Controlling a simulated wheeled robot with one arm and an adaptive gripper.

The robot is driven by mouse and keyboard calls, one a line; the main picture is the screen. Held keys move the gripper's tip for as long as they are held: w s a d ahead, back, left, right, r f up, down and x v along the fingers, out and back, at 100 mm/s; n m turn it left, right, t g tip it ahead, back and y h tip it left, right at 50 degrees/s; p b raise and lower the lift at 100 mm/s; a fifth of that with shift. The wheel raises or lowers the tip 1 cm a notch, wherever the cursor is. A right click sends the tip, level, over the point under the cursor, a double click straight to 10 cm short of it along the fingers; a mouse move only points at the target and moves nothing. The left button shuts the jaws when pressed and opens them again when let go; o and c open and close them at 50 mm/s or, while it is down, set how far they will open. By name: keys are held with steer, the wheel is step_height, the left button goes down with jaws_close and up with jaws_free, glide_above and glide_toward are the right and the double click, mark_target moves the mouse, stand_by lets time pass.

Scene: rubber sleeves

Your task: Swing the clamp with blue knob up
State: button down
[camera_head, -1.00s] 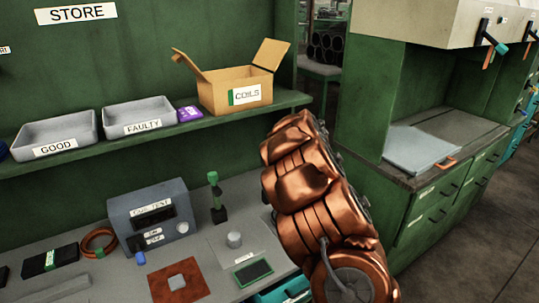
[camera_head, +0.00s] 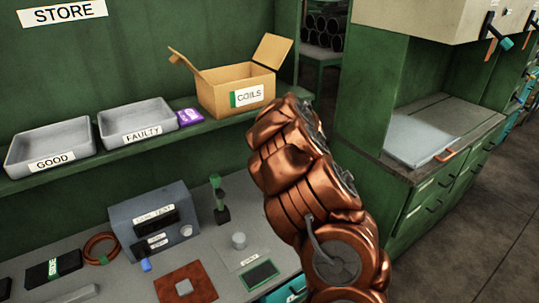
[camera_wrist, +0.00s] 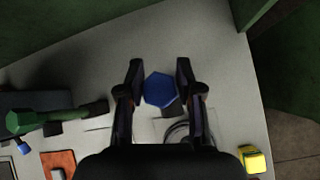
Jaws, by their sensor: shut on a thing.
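The blue knob (camera_wrist: 160,88) of the clamp sits between the two fingers of my gripper (camera_wrist: 159,82) in the wrist view. The fingers are shut on it from both sides. A dark part of the clamp (camera_wrist: 178,108) shows just below the knob, and the rest is hidden by my gripper. In the head view my copper arm hides the clamp and my gripper. How far the clamp is tilted cannot be told.
Another clamp with a green knob (camera_head: 216,190) stands upright on the bench; it also shows in the wrist view (camera_wrist: 40,120). A grey test box (camera_head: 152,222) stands left of it. The shelf above holds grey trays and a COILS box (camera_head: 236,92).

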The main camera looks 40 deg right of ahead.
steer(key=shift+a+f, duration=0.35)
steer(key=shift+f, duration=0.05)
steer(key=c, duration=0.8)
jaws_free()
steer(key=shift+r, duration=0.1)
steer(key=shift+d, duration=0.15)
steer(key=shift+d+r, duration=0.1)
steer(key=shift+r, duration=0.05)
steer(key=shift+s+r, duration=0.35)
steer(key=shift+s, duration=0.05)
steer(key=v, duration=1.1)
steer(key=shift+w, duration=0.1)
